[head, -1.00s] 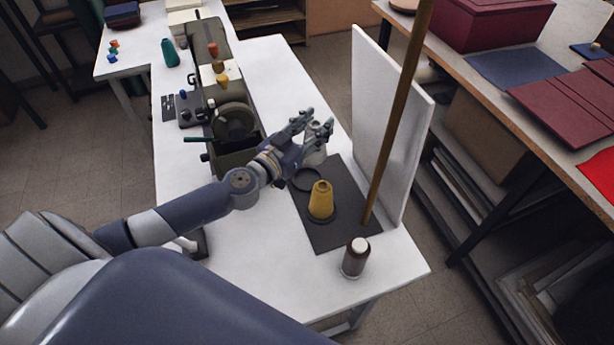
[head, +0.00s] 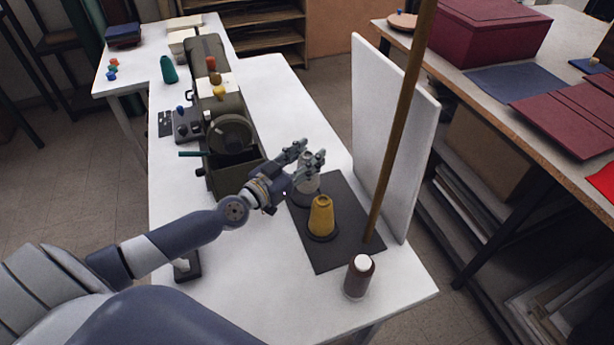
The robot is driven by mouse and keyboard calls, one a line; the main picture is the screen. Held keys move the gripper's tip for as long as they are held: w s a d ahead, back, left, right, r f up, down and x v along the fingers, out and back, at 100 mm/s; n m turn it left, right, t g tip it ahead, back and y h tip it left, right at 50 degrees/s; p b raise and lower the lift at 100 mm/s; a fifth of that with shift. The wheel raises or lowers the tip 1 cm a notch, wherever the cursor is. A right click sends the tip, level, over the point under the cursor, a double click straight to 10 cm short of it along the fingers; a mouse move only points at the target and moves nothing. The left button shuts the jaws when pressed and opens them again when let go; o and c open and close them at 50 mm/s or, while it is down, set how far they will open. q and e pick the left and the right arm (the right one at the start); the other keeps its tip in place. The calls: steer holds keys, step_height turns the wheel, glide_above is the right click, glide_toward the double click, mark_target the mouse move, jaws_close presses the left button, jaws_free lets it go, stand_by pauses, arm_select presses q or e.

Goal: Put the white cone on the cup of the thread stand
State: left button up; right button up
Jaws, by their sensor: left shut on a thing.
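The thread stand (head: 348,205) is a dark flat base with a tall brown pole on the white table. A yellow cone (head: 321,216) sits upright on its near cup (head: 322,236). My right gripper is not in view.
A dark brown spool with a white top (head: 361,276) stands near the table's front corner. A sewing machine (head: 230,135) stands left of my gripper. A white upright panel (head: 390,140) borders the stand on the right.

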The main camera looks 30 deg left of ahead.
arm_select(q)
steer(key=shift+f+b, duration=1.7)
steer(key=shift+f, duration=0.4)
steer(key=shift+r, duration=0.1)
steer(key=o, duration=1.4)
steer(key=shift+s, duration=0.1)
